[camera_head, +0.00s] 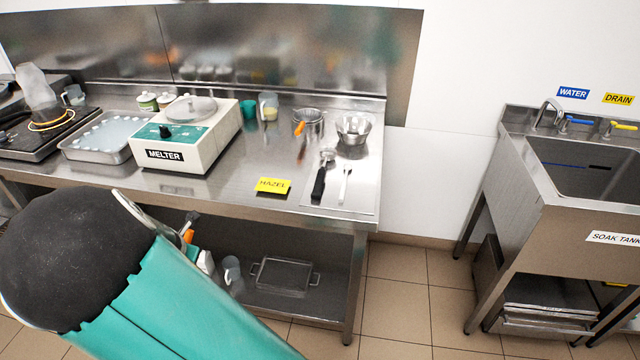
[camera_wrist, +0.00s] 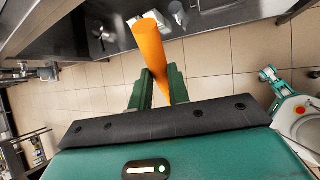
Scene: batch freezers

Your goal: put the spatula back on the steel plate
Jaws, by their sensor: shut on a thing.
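My gripper (camera_wrist: 160,88) is shut on an orange handle, which I take to be the spatula (camera_wrist: 148,42); its far end is not clear in the wrist view. In the head view a bit of orange, likely the same spatula (camera_head: 188,236), shows behind my teal arm, low in front of the counter's front edge. My arm hides most of it and my gripper there. The steel plate (camera_head: 364,190) lies at the counter's right end, with a black-handled tool (camera_head: 320,183) and a pale slim utensil (camera_head: 345,183) on it.
A yellow HAZEL sign (camera_head: 272,186) is left of the plate, the MELTER (camera_head: 185,140) farther left. A lower shelf (camera_head: 310,302) holds a tray. A soak tank (camera_head: 570,190) stands right.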

